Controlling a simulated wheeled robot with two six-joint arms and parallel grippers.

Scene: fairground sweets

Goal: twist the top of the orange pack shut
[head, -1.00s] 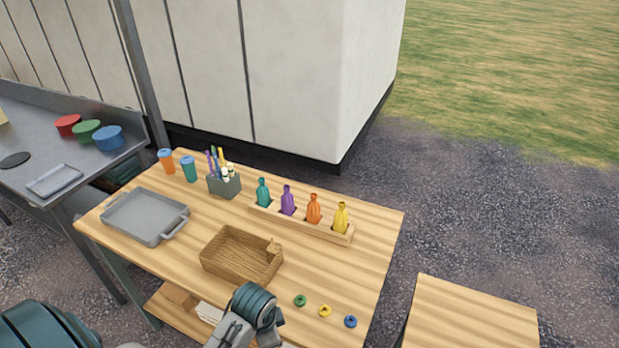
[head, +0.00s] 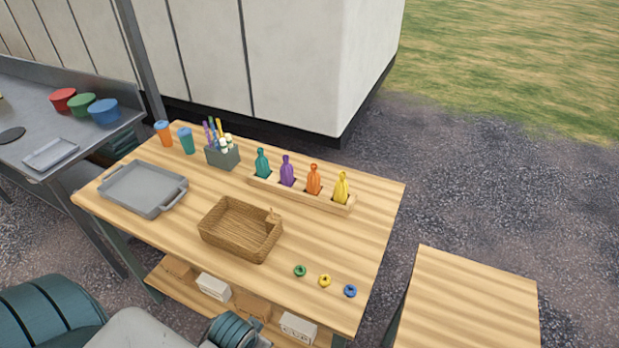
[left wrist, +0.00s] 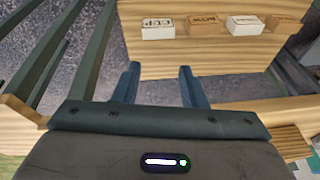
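The orange pack (head: 314,180) stands upright in the wooden rack (head: 262,183), between the purple pack (head: 287,171) and the yellow pack (head: 341,188). Its top looks narrow and knobbed; the fine shape is too small to tell. My left gripper (left wrist: 160,82) shows in the left wrist view, its two fingers apart with nothing between them. It is low, facing the shelf under the table, well away from the orange pack. My right gripper is not in view.
The teal pack (head: 262,163) is also in the rack. A wicker basket (head: 222,240), a grey tray (head: 143,190) and green, yellow and blue rings (head: 350,291) lie on the table. Small boxes (left wrist: 158,28) sit on the lower shelf.

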